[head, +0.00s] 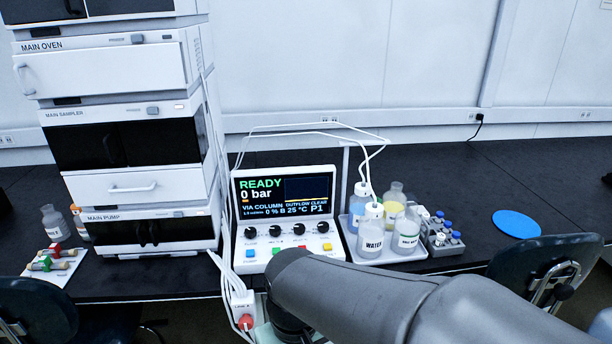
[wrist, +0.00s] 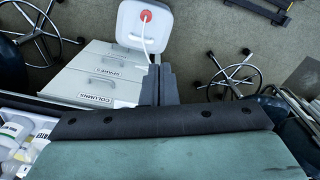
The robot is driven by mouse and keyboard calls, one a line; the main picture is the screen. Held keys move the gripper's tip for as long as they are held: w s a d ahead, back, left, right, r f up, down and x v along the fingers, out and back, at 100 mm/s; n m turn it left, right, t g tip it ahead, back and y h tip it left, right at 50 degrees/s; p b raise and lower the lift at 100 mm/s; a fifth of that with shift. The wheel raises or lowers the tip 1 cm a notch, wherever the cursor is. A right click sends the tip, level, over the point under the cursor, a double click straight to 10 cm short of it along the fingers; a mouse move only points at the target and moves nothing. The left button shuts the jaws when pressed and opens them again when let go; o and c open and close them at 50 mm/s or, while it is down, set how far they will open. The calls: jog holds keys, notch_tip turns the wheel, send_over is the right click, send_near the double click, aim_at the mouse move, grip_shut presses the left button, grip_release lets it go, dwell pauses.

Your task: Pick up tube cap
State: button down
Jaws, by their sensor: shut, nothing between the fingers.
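I cannot tell for certain which item is the tube cap. Capped bottles stand in a tray on the bench; the WATER bottle (head: 370,240) has a white cap (head: 374,209) with white tubing at it. In the wrist view, a white container (wrist: 128,34) below has a red cap (wrist: 145,16) with a white tube at it. My gripper (wrist: 158,68) is shut and empty, its dark fingers together, over the floor side of the bench. The fingertips appear just below the container in the picture; contact is not shown. In the head view my arm hides the gripper.
A control box (head: 285,220) stands left of the bottle tray (head: 410,258). The instrument stack (head: 130,180) is farther left. A small rack with blue caps (head: 440,234) and a blue disc (head: 517,223) are at right. Drawers (wrist: 108,78) and chairs stand below.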

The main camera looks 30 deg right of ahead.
dwell(0.3)
jog(key=c, duration=0.6)
grip_release()
jog(key=shift+o, duration=0.2)
jog(key=shift+d, duration=0.1)
